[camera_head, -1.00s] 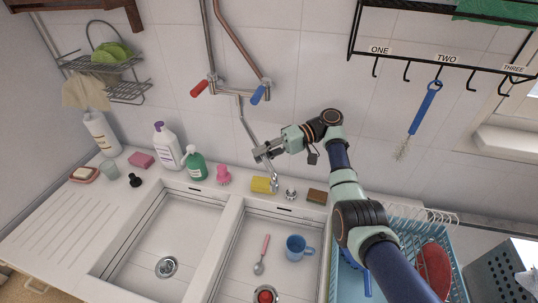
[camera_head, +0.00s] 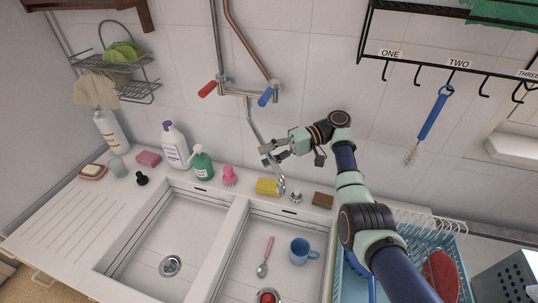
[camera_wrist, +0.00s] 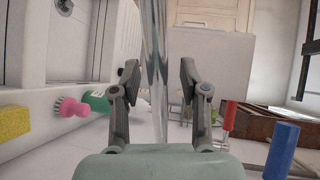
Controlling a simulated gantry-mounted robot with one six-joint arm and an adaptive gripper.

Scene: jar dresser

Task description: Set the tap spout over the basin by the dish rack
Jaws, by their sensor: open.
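The chrome tap spout (camera_head: 255,128) hangs from the wall mixer and slants down to the right. Its lower end (camera_head: 282,187) shows beside the yellow sponge, near the back edge of the right basin (camera_head: 240,270). That basin is next to the blue dish rack (camera_head: 455,265). My gripper (camera_head: 268,154) is open at the spout's middle. In the wrist view the spout (camera_wrist: 154,50) runs between the two parted fingers of my gripper (camera_wrist: 156,75), with a gap visible on each side.
The mixer has a red handle (camera_head: 207,89) and a blue handle (camera_head: 265,97). The yellow sponge (camera_head: 267,186), a pink brush (camera_head: 229,176) and a green bottle (camera_head: 202,163) stand on the back ledge. A blue mug (camera_head: 300,250) and spoon (camera_head: 265,258) lie in the right basin. The left basin (camera_head: 180,235) is empty.

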